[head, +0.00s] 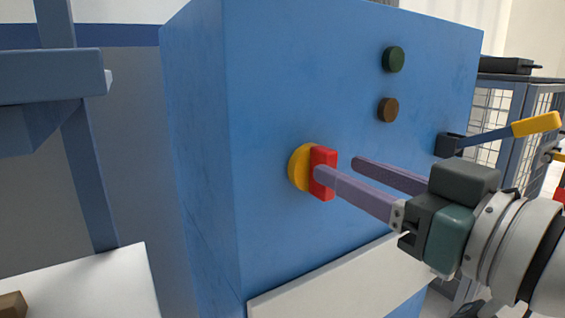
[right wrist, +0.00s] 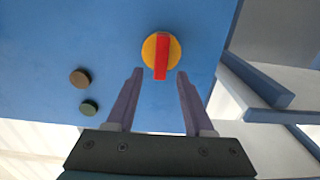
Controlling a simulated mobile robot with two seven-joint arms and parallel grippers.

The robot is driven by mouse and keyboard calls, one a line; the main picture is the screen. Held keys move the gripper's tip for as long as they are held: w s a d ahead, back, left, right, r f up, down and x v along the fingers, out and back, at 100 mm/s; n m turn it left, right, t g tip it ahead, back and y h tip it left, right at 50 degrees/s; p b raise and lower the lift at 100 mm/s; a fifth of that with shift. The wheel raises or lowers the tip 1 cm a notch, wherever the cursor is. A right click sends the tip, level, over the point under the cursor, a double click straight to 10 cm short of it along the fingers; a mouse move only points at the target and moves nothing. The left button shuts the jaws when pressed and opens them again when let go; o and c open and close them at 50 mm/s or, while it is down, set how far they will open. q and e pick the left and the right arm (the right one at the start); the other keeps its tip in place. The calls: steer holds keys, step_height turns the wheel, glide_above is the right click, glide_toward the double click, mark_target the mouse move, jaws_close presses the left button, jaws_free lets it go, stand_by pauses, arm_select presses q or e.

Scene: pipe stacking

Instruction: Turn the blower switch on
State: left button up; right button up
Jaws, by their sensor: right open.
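The blower switch is a yellow round base (head: 297,168) with a red bar handle (head: 325,158) on the blue cabinet's face. The handle stands upright in the head view. My right gripper (head: 338,168) is open in front of the switch, and its nearer finger overlaps the handle's lower part in the picture. In the right wrist view, the red handle (right wrist: 162,55) lies in line with the gap between the two fingertips (right wrist: 159,74), its lower end showing between them. I cannot tell whether a finger touches it. My left gripper is not in view.
The blue cabinet (head: 270,80) carries a green button (head: 393,59) and a brown button (head: 388,109) above right of the switch. A yellow-handled lever (head: 536,124) sticks out at the right. A white panel (head: 330,284) lies below. A blue frame (head: 50,75) stands left.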

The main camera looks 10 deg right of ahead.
mark_target(332, 165)
steer(key=shift+x, duration=1.55)
steer(key=shift+c, duration=0.2)
jaws_close()
